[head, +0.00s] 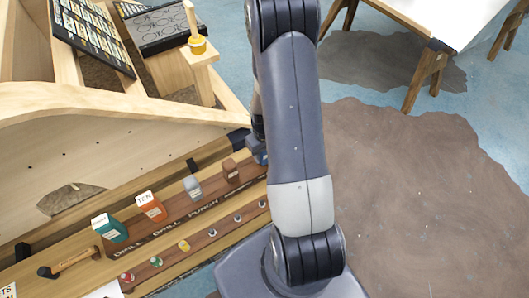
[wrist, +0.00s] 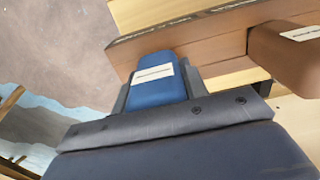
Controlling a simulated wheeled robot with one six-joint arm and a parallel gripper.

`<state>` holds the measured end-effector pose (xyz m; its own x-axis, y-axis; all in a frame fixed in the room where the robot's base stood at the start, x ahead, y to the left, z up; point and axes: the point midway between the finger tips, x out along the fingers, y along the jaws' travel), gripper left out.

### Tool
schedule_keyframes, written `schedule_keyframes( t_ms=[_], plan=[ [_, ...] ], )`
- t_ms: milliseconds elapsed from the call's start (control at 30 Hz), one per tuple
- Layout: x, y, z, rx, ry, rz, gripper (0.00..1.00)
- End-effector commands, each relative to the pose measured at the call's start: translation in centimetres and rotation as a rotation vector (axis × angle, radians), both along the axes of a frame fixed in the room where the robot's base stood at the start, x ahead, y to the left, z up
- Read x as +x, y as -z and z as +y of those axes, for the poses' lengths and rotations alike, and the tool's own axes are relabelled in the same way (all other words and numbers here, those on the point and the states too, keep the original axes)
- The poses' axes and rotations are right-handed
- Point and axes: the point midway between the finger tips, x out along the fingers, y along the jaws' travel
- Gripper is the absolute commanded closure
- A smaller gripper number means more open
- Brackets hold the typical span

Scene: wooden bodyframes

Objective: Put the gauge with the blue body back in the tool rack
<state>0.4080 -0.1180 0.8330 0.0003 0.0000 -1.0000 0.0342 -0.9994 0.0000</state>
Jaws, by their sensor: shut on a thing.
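The gauge with the blue body (wrist: 158,88) carries a white label and sits between the fingers of my gripper (wrist: 155,82) in the wrist view. My gripper is shut on it. The gauge is at the end of the brown wooden tool rack (wrist: 195,42), over or against its edge; I cannot tell whether it is seated in a slot. Its lower part is hidden. In the head view the tool rack (head: 172,228) runs diagonally at lower left, and a bit of blue (head: 262,158) shows beside my arm, which hides most of my gripper.
The rack holds a teal block (head: 110,228), an orange block (head: 152,206), a grey block (head: 193,187) and a brown block (head: 230,170). The brown block is closest to the gauge. Several small knobs line the lower strip. A white-topped table (head: 440,20) stands at upper right.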

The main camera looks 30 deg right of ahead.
Motion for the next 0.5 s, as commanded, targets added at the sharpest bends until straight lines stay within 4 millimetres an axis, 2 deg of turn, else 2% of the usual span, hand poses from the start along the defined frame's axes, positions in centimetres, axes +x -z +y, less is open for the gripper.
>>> schedule_keyframes(
  t_ms=[33, 67, 300, 500],
  plan=[
    [0.01, 0.28, -0.01, 0.0, 0.0, -0.001, 0.9],
    [0.0, 0.18, 0.0, 0.0, 0.0, 0.0, 0.57],
    [-0.01, 0.1, 0.0, 0.0, 0.0, 0.0, 0.37],
    [-0.01, 0.09, 0.0, 0.0, 0.0, 0.0, 0.37]
  ],
)
